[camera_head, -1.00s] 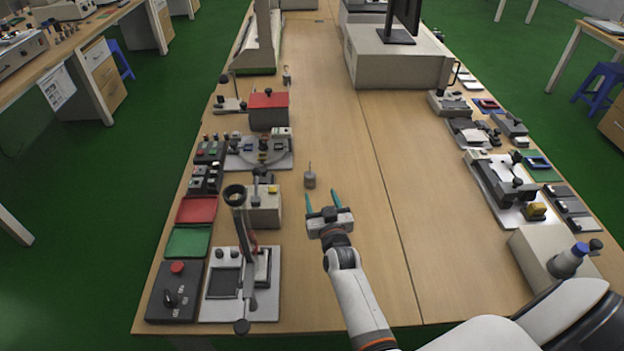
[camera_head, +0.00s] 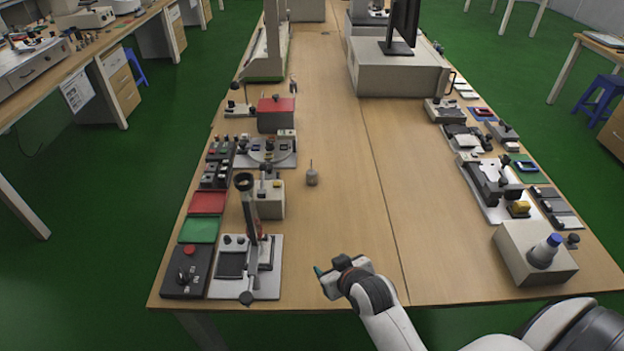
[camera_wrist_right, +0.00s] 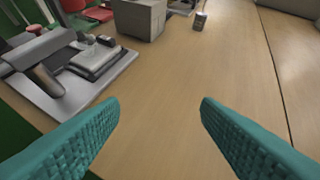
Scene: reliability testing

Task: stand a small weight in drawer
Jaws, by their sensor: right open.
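A small grey weight (camera_head: 312,178) with a thin stem stands upright on the table, left of the middle seam. In the right wrist view the weight (camera_wrist_right: 200,20) stands near the top edge, beyond the fingers. My right gripper (camera_head: 320,272) is nearer the table's front edge, well apart from the weight. In the wrist view its two teal fingers (camera_wrist_right: 155,115) are wide apart with bare wood between them. My left gripper is not in view. Drawer fronts (camera_head: 113,75) show under a side bench at the left; I cannot tell whether one is the task's drawer.
A row of devices lines the table's left side, including a lever press (camera_head: 250,255), a grey box (camera_head: 270,203) and a red-topped box (camera_head: 276,115).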

